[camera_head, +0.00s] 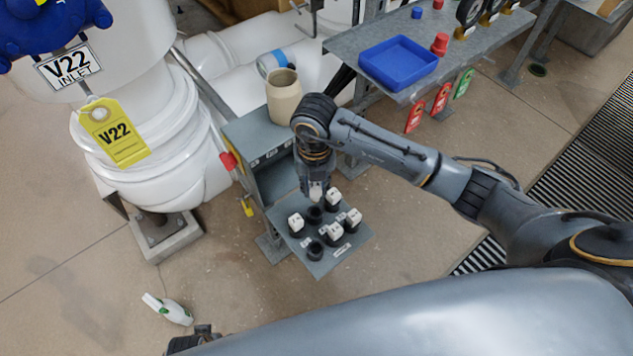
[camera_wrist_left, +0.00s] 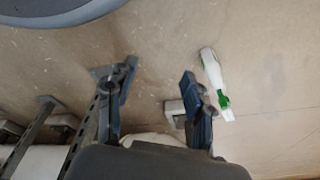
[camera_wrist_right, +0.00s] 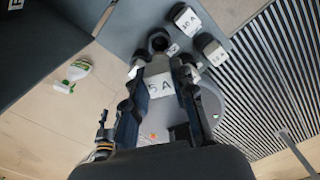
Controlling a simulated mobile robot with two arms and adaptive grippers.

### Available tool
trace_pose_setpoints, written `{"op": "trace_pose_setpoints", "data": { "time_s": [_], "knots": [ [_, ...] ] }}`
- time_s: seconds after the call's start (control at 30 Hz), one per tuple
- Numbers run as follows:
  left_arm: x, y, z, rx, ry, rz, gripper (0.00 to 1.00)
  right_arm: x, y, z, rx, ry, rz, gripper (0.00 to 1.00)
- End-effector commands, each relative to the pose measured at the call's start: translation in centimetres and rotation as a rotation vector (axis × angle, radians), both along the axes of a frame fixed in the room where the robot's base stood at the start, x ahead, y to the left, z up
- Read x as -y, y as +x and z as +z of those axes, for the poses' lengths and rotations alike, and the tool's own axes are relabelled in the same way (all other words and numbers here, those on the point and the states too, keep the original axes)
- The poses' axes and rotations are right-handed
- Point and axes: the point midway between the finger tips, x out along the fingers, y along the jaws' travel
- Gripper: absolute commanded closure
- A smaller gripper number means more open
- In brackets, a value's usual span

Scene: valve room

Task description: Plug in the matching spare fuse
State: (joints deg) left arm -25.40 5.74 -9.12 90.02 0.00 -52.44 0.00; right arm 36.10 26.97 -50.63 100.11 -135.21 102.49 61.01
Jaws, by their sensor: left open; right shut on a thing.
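My right gripper (camera_head: 315,190) is shut on a white fuse (camera_wrist_right: 160,84) whose face reads "5 A" in the right wrist view. It is above the grey fuse plate (camera_head: 345,257) of the cabinet. Round black sockets stand on the plate; several hold white fuses, such as the left one (camera_head: 296,224) and the back one (camera_head: 333,198). Two sockets look empty, a front one (camera_head: 315,251) and one below the gripper (camera_head: 314,215). In the right wrist view an empty socket (camera_wrist_right: 158,40) shows just beyond the held fuse, near a "10 A" fuse (camera_wrist_right: 187,20). My left gripper (camera_wrist_left: 152,108) is open and empty.
The grey cabinet (camera_head: 275,185) carries a beige jar (camera_head: 284,100). A blue tray (camera_head: 398,62) lies on a shelf at the back. A white and green bottle (camera_head: 168,309) lies on the floor at lower left. A yellow V22 tag (camera_head: 115,132) hangs from white piping.

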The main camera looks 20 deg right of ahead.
Motion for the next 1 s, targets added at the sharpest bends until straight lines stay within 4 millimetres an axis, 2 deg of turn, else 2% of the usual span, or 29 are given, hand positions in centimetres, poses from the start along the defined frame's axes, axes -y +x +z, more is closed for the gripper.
{"op": "trace_pose_setpoints", "data": {
  "time_s": [0.4,1.0],
  "knots": [
    [0.2,1.8,3.8,0.026,-0.003,0.004,0.48,0.0,0.0,-1.7,-0.001,0.001,0.001,0.99],
    [0.2,2.9,9.7,0.056,-0.005,0.01,0.48,0.0,0.0,-3.7,0.0,0.0,0.001,0.99]
  ]
}}
